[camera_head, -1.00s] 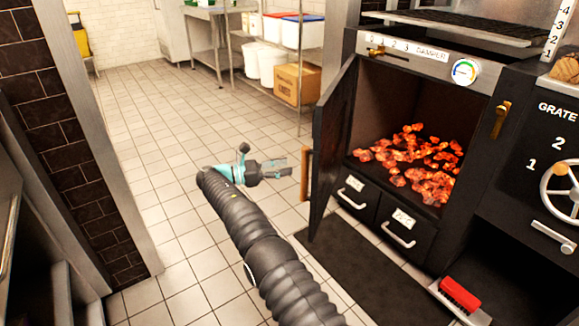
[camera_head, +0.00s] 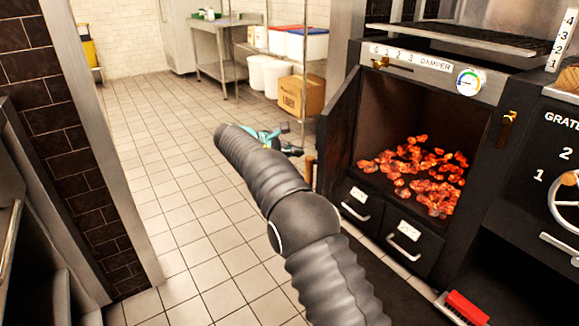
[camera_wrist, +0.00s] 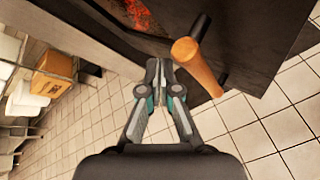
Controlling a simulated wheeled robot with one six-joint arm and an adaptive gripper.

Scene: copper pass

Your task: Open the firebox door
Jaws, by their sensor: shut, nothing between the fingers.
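The black firebox door (camera_head: 340,135) stands wide open, swung out to the left of the firebox opening. Its wooden handle (camera_head: 309,173) also shows large in the wrist view (camera_wrist: 198,67), on a dark bracket. My gripper (camera_head: 290,151) is beyond my dark arm, near the door's free edge, and partly hidden by the arm. In the wrist view my gripper (camera_wrist: 160,75) is shut and empty. Its fingertips are left of the handle, close to the dark door panel. Whether they touch the panel cannot be told. Glowing coals (camera_head: 418,170) show inside the firebox.
Two drawers (camera_head: 405,235) sit under the firebox. A red brush (camera_head: 467,306) lies at lower right. A steel rack with a cardboard box (camera_head: 302,95) and tubs stands behind. A brick wall (camera_head: 50,130) is on the left. The tiled floor between is clear.

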